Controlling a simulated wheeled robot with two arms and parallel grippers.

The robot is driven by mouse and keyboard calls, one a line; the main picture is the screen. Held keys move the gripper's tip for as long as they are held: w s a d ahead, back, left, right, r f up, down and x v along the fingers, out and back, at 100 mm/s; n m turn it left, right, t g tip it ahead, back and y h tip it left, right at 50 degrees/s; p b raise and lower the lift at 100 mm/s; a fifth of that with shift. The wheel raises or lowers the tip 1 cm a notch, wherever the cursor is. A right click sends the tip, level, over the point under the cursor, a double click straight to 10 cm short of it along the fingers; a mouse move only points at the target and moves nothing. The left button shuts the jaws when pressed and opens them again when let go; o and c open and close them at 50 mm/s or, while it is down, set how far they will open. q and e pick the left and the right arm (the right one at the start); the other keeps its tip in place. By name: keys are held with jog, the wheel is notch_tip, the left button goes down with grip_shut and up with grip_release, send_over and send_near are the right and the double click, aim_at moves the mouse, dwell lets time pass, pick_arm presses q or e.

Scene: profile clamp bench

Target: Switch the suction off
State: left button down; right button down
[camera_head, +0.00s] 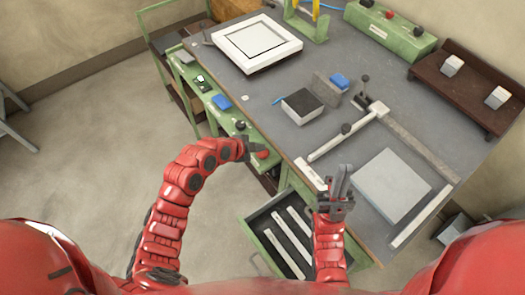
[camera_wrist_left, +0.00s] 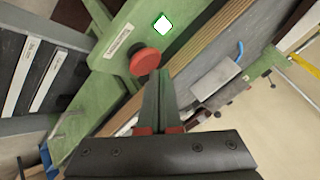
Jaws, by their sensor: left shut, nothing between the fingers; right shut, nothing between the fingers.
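A round red button (camera_wrist_left: 145,62) stands out from a green panel (camera_wrist_left: 188,40) in the left wrist view. A small label plate (camera_wrist_left: 118,40) and a white diamond with a green edge (camera_wrist_left: 163,24) are on the same panel. My left gripper (camera_wrist_left: 158,74) is shut and empty, its fingertips just beside the red button; I cannot tell whether they touch it. In the head view my left gripper (camera_head: 250,149) is at the green front of the bench, by the red button (camera_head: 263,154). My right gripper (camera_head: 345,170) is shut and empty above the bench's front edge.
The grey bench top (camera_head: 265,95) carries a white frame (camera_head: 285,54), a dark block (camera_head: 302,104), a clamp rail (camera_head: 340,140) and a grey plate (camera_head: 385,185). A green box (camera_head: 385,30) with knobs stands behind.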

dwell(0.5)
pick_arm(q)
jog(key=shift+f+b, duration=0.45)
jog(key=shift+b, duration=0.5)
jog(key=shift+f, duration=0.15)
dwell(0.3)
jog(key=shift+r+b, duration=0.4)
jog(key=shift+r, duration=0.2)
jog(key=shift+r+p, duration=0.4)
jog(key=shift+r, duration=2.65)
